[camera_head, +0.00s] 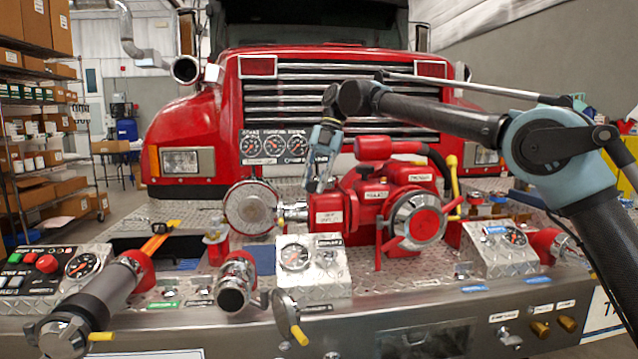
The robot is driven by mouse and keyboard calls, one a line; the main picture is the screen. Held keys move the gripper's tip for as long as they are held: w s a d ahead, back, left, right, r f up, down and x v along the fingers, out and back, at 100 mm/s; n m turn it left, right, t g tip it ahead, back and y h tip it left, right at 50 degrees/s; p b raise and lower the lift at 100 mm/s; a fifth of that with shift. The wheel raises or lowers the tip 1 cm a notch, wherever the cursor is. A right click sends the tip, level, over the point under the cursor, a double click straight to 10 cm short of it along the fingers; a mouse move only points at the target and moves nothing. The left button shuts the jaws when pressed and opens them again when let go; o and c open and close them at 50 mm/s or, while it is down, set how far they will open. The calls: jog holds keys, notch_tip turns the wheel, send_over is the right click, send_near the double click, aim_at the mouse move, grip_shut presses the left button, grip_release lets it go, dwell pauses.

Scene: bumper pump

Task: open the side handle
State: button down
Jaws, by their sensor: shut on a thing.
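The red pump (352,200) stands on the silver bumper deck in front of the red truck. My gripper (317,187) comes down from above, at the pump's upper left side, by the silver pipe joint. Its fingers point downward and are shut on a small part there, which I take for the side handle. The fingers hide most of that part, so its angle cannot be made out. A large round silver cap (251,207) is just left of the joint. A silver cap with red lugs (417,221) is on the pump's front.
Gauges (272,144) and the truck grille are close behind. A grey nozzle (104,297) lies at the front left. Open air is above the deck's left side.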

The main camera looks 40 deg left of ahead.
jog(key=shift+w+d, duration=0.15)
jog(key=shift+w, duration=0.15)
jog(key=c, duration=1.3)
grip_release()
jog(key=shift+w+d, duration=0.1)
jog(key=shift+v, duration=3.75)
